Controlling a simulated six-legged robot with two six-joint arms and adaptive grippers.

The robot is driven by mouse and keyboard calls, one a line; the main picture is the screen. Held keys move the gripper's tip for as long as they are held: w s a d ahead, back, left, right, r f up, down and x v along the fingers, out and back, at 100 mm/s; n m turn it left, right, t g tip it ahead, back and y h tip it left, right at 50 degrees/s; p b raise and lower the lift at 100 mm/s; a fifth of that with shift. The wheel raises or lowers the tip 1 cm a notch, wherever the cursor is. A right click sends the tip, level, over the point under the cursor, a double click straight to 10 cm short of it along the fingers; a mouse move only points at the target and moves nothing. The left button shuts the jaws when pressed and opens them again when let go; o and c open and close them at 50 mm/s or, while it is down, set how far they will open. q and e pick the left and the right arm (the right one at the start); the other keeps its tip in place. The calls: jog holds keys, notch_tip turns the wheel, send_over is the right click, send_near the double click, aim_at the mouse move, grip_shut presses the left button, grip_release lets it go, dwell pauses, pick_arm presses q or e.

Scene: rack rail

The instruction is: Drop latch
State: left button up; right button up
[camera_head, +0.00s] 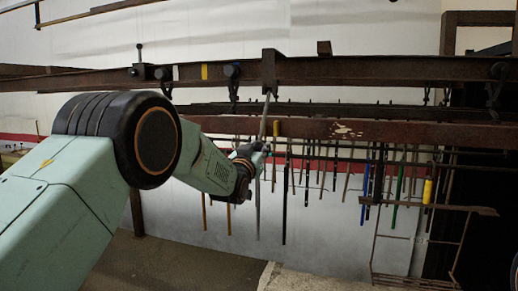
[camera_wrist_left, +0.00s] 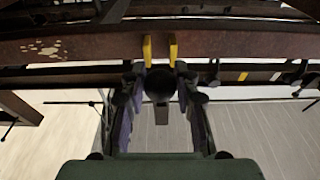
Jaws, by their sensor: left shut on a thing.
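A dark bracket (camera_head: 269,70), which may be the latch, sits on the upper rusty rail (camera_head: 380,70). A thin grey rod (camera_head: 265,118) runs down from it, slightly tilted, past the lower beam. My left gripper (camera_head: 255,156) is at the rod, below the bracket, and shut on it; the finger contact is small and partly hidden in the head view. In the left wrist view, my fingers (camera_wrist_left: 160,88) stand either side of a dark round thing, likely the rod's end. Two yellow strips (camera_wrist_left: 147,50) show just above it. My right gripper is out of view.
A lower rusty beam (camera_head: 400,132) with a pale worn patch crosses behind the rod. Several thin bars, including a blue bar (camera_head: 365,190) and a green bar (camera_head: 398,190), hang close to the right. Other clamps (camera_head: 232,75) sit along the upper rail. A wire frame (camera_head: 415,278) stands lower right.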

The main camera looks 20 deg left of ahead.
pick_arm(q)
jog(key=shift+w, duration=0.1)
jog(key=shift+w+f+b, duration=0.35)
jog(key=shift+w+f, duration=0.05)
jog(key=shift+w, duration=0.2)
jog(key=shift+w+d+f, duration=0.1)
jog(key=shift+w+f, duration=0.5)
jog(key=shift+w, duration=0.35)
jog(key=shift+w+f+b, duration=0.15)
jog(key=shift+w+b, duration=0.15)
jog(key=shift+w, duration=0.2)
jog(key=shift+w+f, duration=0.25)
jog(key=shift+w, duration=0.45)
jog(key=shift+w+f, duration=0.25)
jog(key=shift+w, duration=0.4)
jog(key=shift+c, duration=0.2)
jog(key=o, duration=1.1)
jog(key=shift+c, duration=0.2)
jog(key=shift+r, duration=0.1)
